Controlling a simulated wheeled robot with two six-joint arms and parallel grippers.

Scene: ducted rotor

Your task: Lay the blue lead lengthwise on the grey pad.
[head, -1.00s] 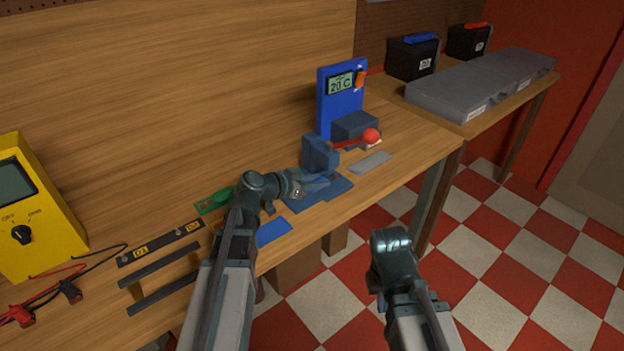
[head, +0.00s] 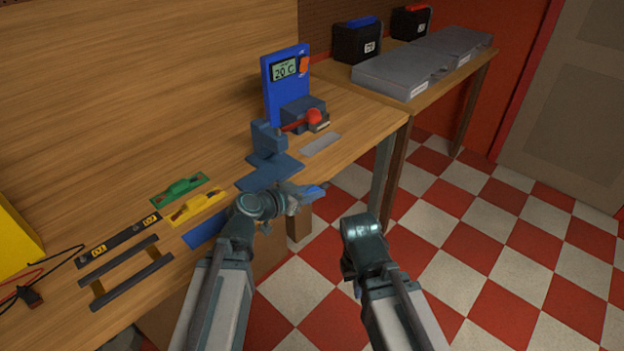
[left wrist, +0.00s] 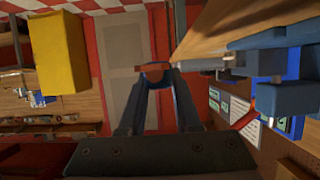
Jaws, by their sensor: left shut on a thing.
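My left gripper (head: 303,196) is shut on the blue lead (head: 315,191), of which only a small blue part shows past the fingers in the head view. It is just off the bench's front edge, in front of the dark blue fixture. In the left wrist view the fingertips (left wrist: 153,70) meet around something; its shape is unclear. The grey pad (head: 321,144) lies bare and flat on the bench, further back and right of my left gripper. My right gripper (head: 350,282) hangs low over the floor, right of the bench; its fingers are mostly hidden.
A dark blue fixture (head: 268,160) and a blue meter (head: 286,85) with a red-knobbed lever (head: 312,117) stand beside the grey pad. Green (head: 180,187) and yellow (head: 197,207) pieces, a blue strip (head: 206,230) and a black rail (head: 120,240) lie left. Open floor is right.

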